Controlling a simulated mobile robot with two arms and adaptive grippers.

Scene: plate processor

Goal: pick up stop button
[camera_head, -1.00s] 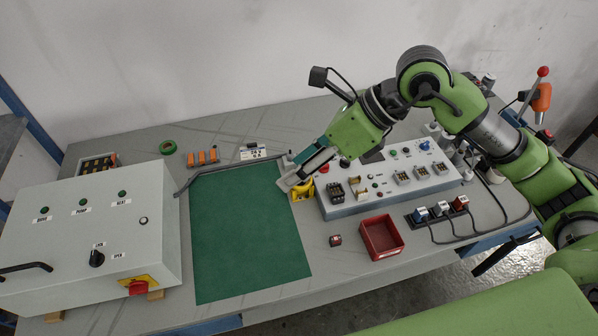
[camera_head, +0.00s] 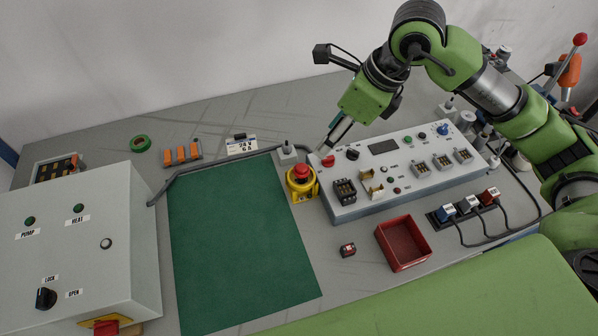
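The stop button (camera_head: 301,182), a red mushroom cap on a yellow housing with a cable, sits upright on the table between the green mat and the control box. My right gripper (camera_head: 331,147) is above and to the right of the stop button, near the back left of the control box, and apart from the button. Its fingers show edge-on and narrow, so their opening is unclear. Nothing shows held in it. My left gripper is out of view.
The control box (camera_head: 350,213) with switches stands right of the button. A green mat (camera_head: 235,240) lies left of it, and a grey cabinet (camera_head: 90,240) stands further left. A red tray (camera_head: 403,243) and small block (camera_head: 348,250) lie in front. A cable runs along the mat's back edge.

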